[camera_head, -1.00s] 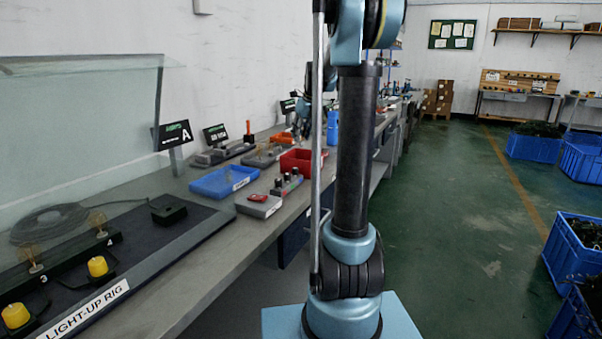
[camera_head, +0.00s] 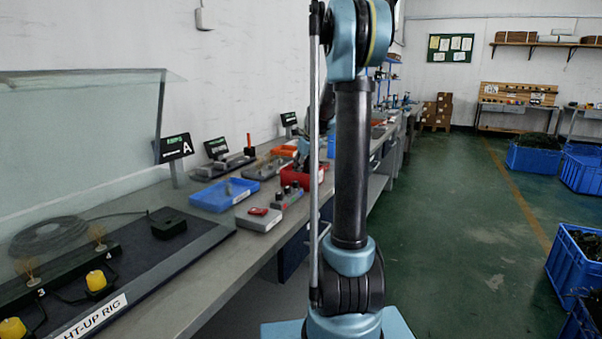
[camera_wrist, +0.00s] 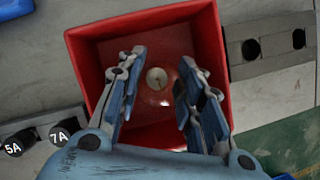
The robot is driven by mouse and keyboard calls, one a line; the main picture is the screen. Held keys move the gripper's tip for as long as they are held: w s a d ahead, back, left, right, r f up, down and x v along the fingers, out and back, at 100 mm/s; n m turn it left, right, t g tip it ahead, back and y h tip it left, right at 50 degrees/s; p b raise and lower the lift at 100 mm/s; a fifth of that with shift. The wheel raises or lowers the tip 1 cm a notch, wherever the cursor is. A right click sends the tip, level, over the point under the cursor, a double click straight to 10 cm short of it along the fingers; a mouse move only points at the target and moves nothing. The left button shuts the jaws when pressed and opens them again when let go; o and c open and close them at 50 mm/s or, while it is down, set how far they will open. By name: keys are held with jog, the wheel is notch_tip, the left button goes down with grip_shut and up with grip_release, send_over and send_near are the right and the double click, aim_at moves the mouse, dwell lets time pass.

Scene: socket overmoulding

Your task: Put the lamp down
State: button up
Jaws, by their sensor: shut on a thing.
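My gripper (camera_wrist: 162,60) shows in the wrist view with its two fingers over a red bin (camera_wrist: 92,60). It is shut on the lamp (camera_wrist: 157,78), a small round cream-white end with a clear, faint glassy body between the fingers. The lamp shows against the red floor of the bin, seen from above. I cannot tell whether it touches that floor. In the head view the red bin (camera_head: 314,173) is partly hidden by my arm, and my gripper and the lamp cannot be made out.
In the wrist view, a grey block with dark holes (camera_wrist: 270,50) lies right of the bin, and sockets marked 5A and 7A (camera_wrist: 40,135) lie left. In the head view, a blue tray (camera_head: 223,207) and the light-up rig (camera_head: 150,270) stand nearer on the bench.

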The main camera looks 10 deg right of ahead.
jog(key=shift+f, duration=0.25)
jog(key=shift+f, duration=0.1)
jog(key=o, duration=0.9)
jog(key=shift+o, duration=0.2)
jog(key=v, duration=1.2)
jog(key=s+a+f+n, duration=0.2)
jog(key=s+n, duration=0.5)
jog(key=s, duration=0.4)
jog(key=s+f+n+g+h, duration=0.1)
jog(key=s+f+n, duration=0.8)
jog(key=s, duration=0.5)
jog(key=s+f+n+h, duration=0.1)
jog(key=s+f+n, duration=0.9)
jog(key=s+n, duration=0.4)
jog(key=shift+s+a+n+g, duration=0.15)
jog(key=shift+s+n+g, duration=0.2)
jog(key=shift+s, duration=0.25)
